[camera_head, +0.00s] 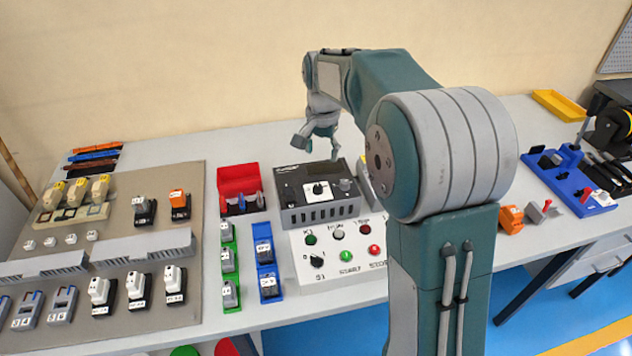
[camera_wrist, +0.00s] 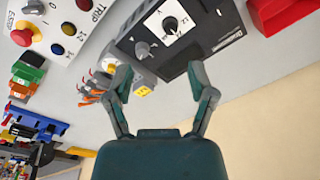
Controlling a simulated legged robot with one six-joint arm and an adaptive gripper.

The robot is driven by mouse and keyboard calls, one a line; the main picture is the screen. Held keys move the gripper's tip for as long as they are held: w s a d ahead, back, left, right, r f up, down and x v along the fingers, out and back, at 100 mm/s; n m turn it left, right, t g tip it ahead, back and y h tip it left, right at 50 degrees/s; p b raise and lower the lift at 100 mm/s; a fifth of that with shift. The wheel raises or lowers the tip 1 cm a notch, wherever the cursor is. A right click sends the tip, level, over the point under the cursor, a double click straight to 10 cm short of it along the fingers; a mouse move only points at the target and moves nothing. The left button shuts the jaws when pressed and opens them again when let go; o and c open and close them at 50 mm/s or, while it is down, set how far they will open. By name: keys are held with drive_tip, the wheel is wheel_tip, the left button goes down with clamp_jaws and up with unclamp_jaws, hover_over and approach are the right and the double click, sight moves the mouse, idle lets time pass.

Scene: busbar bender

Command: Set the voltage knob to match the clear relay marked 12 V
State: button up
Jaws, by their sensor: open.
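The voltage knob is a black knob on a white dial plate (camera_head: 318,189) on top of a dark control box (camera_head: 290,196). In the wrist view the knob (camera_wrist: 170,24) shows near the top; its dial marks are too small to read surely. My gripper (camera_head: 320,143) is above the back of the box, empty and apart from the knob. In the wrist view its two fingers (camera_wrist: 158,80) are spread below the box, with table between them. Small relays (camera_head: 228,262) sit on a green rail and others (camera_head: 265,252) on a blue rail. I cannot tell which is the clear 12 V one.
A grey knob (camera_wrist: 143,48) sits beside the dial. A red bin (camera_head: 238,180) stands left of the box. A white panel with buttons (camera_head: 335,272) lies in front. A board of modules (camera_head: 200,215) fills the left. My arm hides part of the table.

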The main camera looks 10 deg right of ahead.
sight(318, 186)
drive_tip(key=shift+m+g, duration=0.3)
drive_tip(key=shift+m, duration=0.2)
drive_tip(key=w+f, duration=0.1)
drive_tip(key=f, duration=0.4)
drive_tip(key=w+f, duration=0.1)
drive_tip(key=f, duration=0.3)
drive_tip(key=w+f, duration=0.1)
drive_tip(key=f, duration=0.4)
drive_tip(key=shift+w+f, duration=0.35)
drive_tip(key=shift+w, duration=0.05)
drive_tip(key=shift+c, duration=0.3)
clamp_jaws()
